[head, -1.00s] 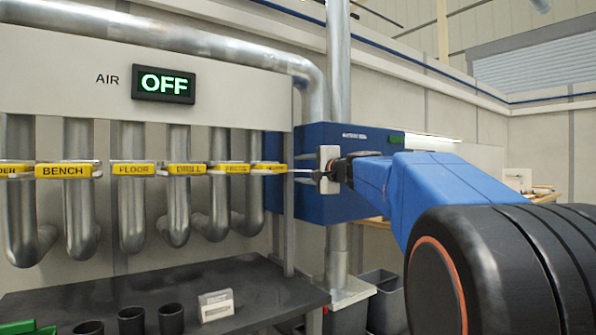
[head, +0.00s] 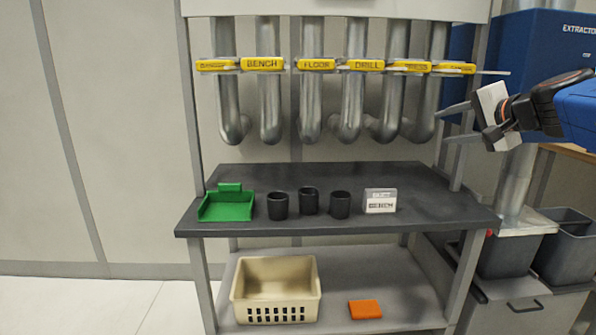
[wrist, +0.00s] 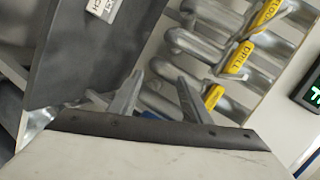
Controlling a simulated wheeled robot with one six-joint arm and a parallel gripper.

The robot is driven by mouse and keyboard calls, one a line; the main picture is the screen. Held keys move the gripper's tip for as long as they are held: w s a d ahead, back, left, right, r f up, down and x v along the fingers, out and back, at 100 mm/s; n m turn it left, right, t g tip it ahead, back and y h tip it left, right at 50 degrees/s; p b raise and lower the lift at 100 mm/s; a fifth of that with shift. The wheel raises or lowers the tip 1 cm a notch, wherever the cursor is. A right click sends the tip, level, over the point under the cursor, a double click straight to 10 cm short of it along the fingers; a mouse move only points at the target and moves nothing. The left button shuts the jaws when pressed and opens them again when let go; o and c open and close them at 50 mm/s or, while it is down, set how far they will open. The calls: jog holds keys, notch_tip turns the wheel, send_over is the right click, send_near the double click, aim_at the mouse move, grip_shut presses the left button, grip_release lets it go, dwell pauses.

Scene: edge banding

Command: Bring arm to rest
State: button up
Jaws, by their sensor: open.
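My gripper (head: 458,125) is at the right of the head view, in front of the right end of the duct rack. Its two grey fingers point left, are spread apart and hold nothing. In the wrist view the open fingers (wrist: 157,100) show against the pipes and the yellow handles. My blue arm comes in from the right edge of the head view. It is held out level, above the height of the bench top.
A dark bench (head: 425,195) carries a green tray (head: 226,207), black cups (head: 308,201) and a label block (head: 380,201). Yellow gate handles (head: 262,64) line the pipes above. A beige basket (head: 276,289) and an orange block (head: 365,309) sit below. Grey bins (head: 566,245) stand right.

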jog(key=s+a+f+n+g, duration=0.4)
jog(key=s+a+f, duration=0.45)
jog(key=f, duration=0.35)
jog(key=s+f+n+g+h, duration=0.3)
jog(key=s+f+n+g, duration=0.2)
jog(key=s+f, duration=1.7)
jog(key=n, duration=0.2)
jog(key=shift+d+f+n, duration=0.15)
jog(key=shift+n, duration=0.25)
